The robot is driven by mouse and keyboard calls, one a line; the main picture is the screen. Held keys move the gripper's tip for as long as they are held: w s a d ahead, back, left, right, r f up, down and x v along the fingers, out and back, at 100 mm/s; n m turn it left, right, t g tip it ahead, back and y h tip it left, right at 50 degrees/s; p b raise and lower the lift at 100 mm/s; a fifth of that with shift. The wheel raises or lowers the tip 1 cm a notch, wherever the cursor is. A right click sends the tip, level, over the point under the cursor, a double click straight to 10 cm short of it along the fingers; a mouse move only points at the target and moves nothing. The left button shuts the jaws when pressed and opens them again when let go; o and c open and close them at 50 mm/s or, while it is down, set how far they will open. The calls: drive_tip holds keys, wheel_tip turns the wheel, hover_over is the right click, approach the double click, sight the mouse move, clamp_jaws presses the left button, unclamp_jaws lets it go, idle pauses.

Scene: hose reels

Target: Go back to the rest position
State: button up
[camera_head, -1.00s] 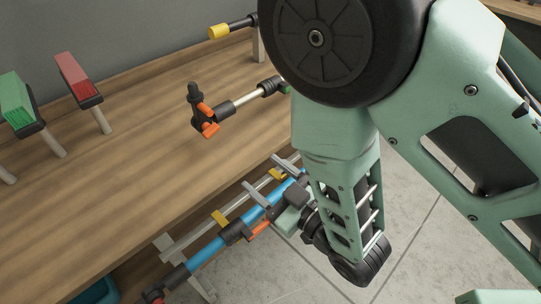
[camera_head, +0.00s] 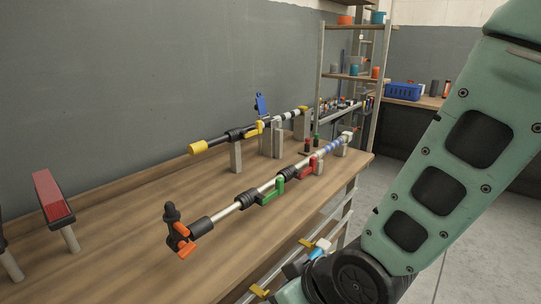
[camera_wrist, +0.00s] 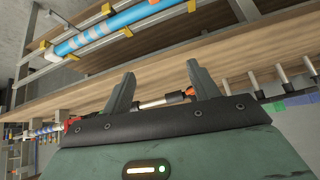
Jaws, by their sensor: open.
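My gripper (camera_wrist: 160,70) shows in the wrist view with its two fingers apart and nothing between them. In the head view my arm runs down the right side, and the gripper itself cannot be made out at the bottom edge. A blue pipe (camera_wrist: 112,26) on a rail with yellow clips lies beyond the fingers in the wrist view, apart from them. On the wooden bench (camera_head: 130,245), a pale pipe line with a green-handled valve (camera_head: 270,193) and an orange-and-black end fitting (camera_head: 178,232) rests on supports. The wrist view looks upside down or strongly tilted.
A second line with a yellow end cap (camera_head: 198,147) stands behind on posts. A red block on a stand (camera_head: 52,197) is at the left. A metal shelf (camera_head: 348,78) and a blue basket (camera_head: 402,91) are at the back. Grey floor (camera_head: 455,260) is open right of the bench.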

drive_tip(key=s+d+r+g+h, duration=0.4)
drive_tip(key=s+d+r, duration=0.3)
drive_tip(key=s+d, duration=0.4)
drive_tip(key=shift+d+m+g+h, duration=0.4)
drive_tip(key=shift+d+g, duration=0.1)
drive_tip(key=shift+d, duration=0.05)
